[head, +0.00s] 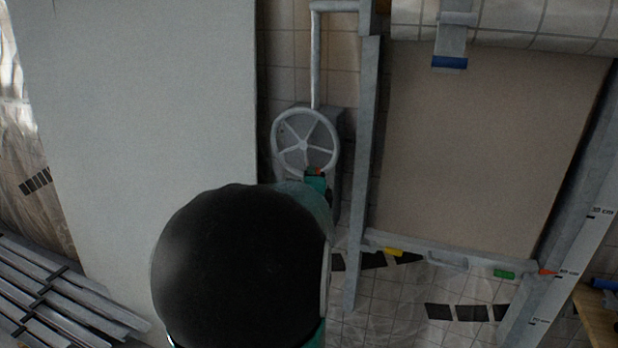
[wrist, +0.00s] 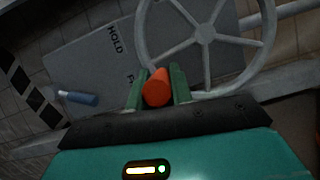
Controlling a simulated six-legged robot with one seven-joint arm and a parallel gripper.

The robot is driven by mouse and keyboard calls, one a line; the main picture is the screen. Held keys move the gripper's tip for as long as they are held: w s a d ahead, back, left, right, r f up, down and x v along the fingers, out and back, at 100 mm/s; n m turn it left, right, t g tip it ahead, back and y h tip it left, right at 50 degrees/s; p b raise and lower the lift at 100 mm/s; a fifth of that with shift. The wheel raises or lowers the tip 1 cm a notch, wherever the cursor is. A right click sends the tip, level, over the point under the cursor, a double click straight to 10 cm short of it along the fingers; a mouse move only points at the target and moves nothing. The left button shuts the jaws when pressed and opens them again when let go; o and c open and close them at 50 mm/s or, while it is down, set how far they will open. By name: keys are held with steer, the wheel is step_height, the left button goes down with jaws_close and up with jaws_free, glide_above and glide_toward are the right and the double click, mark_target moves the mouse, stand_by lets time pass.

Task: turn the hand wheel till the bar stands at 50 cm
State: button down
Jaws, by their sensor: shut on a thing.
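The pale spoked hand wheel (head: 305,143) is on a grey housing left of the frame; it also shows in the wrist view (wrist: 205,34). My gripper (head: 316,178) is at the wheel's lower rim. In the wrist view its green fingers (wrist: 157,88) are shut on the wheel's orange-red knob (wrist: 156,90). The bar (head: 450,261) runs along the lower edge of the beige panel (head: 490,140). The label's digits are too small to read surely.
A plate marked HOLD (wrist: 95,60) and a blue-ended handle (wrist: 77,97) are beside the wheel. A grey upright (head: 364,160) stands right of it. A large pale board (head: 140,110) and stacked metal rails (head: 60,295) are at left. A wooden bench (head: 597,320) is at lower right.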

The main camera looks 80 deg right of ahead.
steer(key=shift+w+f+m, duration=0.25)
steer(key=shift+w+m, duration=0.25)
steer(key=shift+m, duration=0.1)
steer(key=c, duration=1.3)
jaws_free()
steer(key=shift+d, duration=0.15)
steer(key=shift+o, duration=0.2)
steer(key=shift+a, duration=0.2)
